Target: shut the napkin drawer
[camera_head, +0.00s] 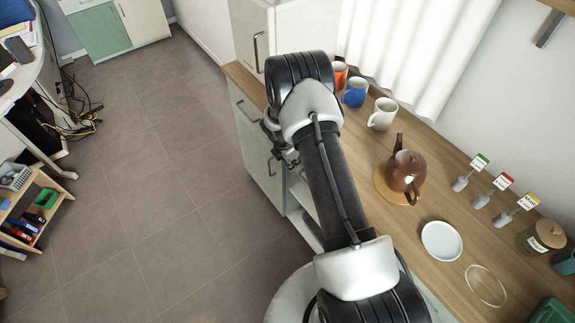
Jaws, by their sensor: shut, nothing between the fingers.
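My gripper (291,160) is dark, small in view and partly covered by my arm. It is shut and empty, beside the front of the counter cabinet (252,140). Whether it touches the cabinet cannot be told. No napkins show, and I cannot pick out the napkin drawer for certain. A pale recess or drawer part (301,190) shows at the cabinet front just below my gripper. My arm hides most of the cabinet front beyond it.
The wooden counter holds orange (340,73), blue (355,92) and white (382,114) mugs, a brown teapot (405,172), a white plate (441,241), a glass dish (485,286) and several labelled tags. The tiled floor (170,190) left of the cabinet is clear. A low shelf (50,190) stands far left.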

